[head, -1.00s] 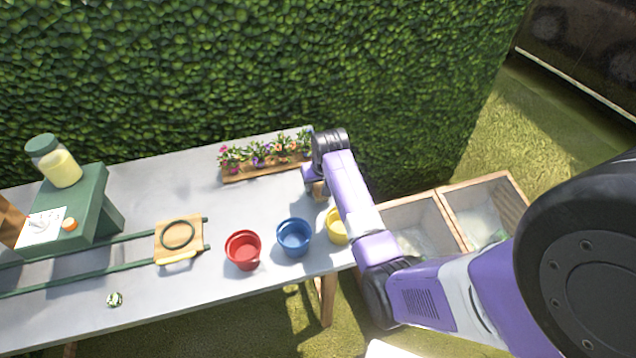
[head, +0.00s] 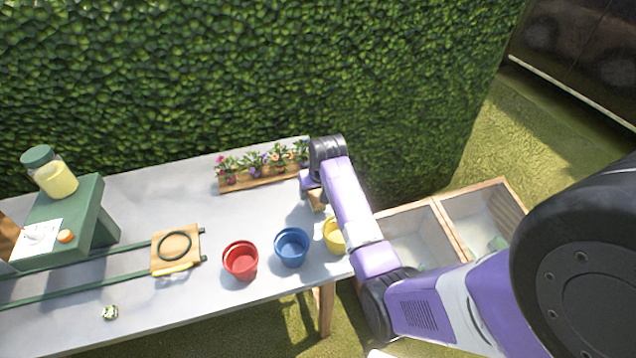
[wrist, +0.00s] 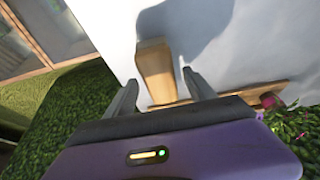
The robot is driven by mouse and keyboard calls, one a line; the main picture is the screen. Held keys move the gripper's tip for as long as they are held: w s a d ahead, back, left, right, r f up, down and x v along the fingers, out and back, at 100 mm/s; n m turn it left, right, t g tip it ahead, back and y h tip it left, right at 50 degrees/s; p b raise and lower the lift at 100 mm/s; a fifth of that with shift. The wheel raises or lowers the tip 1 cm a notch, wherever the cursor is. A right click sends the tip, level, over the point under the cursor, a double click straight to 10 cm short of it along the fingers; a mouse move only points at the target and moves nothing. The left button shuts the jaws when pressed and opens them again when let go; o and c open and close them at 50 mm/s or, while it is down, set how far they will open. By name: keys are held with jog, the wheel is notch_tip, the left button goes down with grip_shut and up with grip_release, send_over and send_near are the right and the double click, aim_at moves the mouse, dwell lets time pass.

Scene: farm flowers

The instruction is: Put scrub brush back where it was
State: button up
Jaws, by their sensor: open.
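A plain wooden block (wrist: 157,72), which looks like the scrub brush, is on the grey table (head: 130,210) near its right end. In the wrist view it lies between the two fingers of my gripper (wrist: 158,80), which is open with a gap beside the block. No bristles show. In the head view only a small tan part of the block (head: 317,201) shows under my gripper (head: 309,192), just right of the flower tray (head: 262,181).
Red (head: 240,262), blue (head: 291,247) and yellow (head: 334,235) pots stand near the front right edge. A green machine (head: 75,225) with rails and a wooden plate (head: 163,262) fills the left. Wooden bins (head: 434,207) stand right of the table. A hedge rises behind.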

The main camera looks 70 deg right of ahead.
jog(key=v, duration=1)
jog(key=shift+s+r, duration=0.15)
jog(key=shift+r, duration=0.1)
jog(key=w+d+r+t+h, duration=0.4)
jog(key=w+r, duration=0.1)
jog(key=r, duration=0.1)
jog(key=s+a+r+n+t+h, duration=0.15)
jog(key=a+n+t, duration=0.4)
jog(key=a, duration=1.35)
jog(key=s+a+n+t+y+b, duration=0.1)
jog(key=s+a+n+y, duration=0.3)
jog(key=s+a, duration=1.9)
jog(key=a+t+y, duration=0.1)
jog(key=y, duration=0.4)
jog(key=shift+f+b, duration=0.3)
jog(key=shift+f, duration=0.05)
